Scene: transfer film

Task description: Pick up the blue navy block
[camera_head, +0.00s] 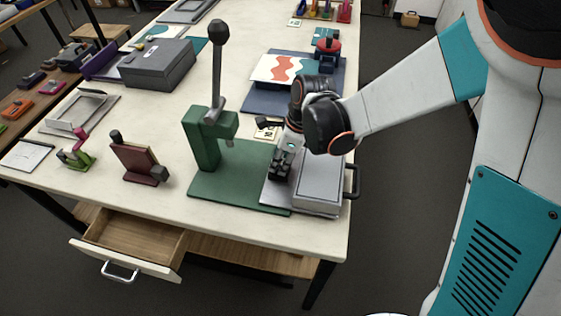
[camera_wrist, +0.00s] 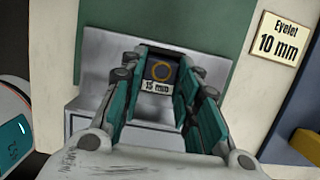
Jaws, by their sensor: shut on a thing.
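The navy block (camera_wrist: 162,70) shows in the wrist view between my fingers. It carries a gold ring and a small white label reading "15 mm". My gripper (camera_wrist: 160,92) has its teal-padded fingers shut on its sides. In the head view my gripper (camera_head: 279,178) points down at the left side of a grey metal box-like device at the table's front right. The block cannot be made out clearly in the head view, where my fingers cover that spot. A grey plate (camera_wrist: 108,75) lies below and around the block. I cannot tell whether the block still touches it.
A green hand press (camera_head: 205,140) with a tall lever stands close to the left. The grey device (camera_head: 318,190) with a side handle is right beside my gripper. An "Eyelet 10 mm" card (camera_wrist: 279,40) lies nearby. An open drawer (camera_head: 130,245) juts out at the front left.

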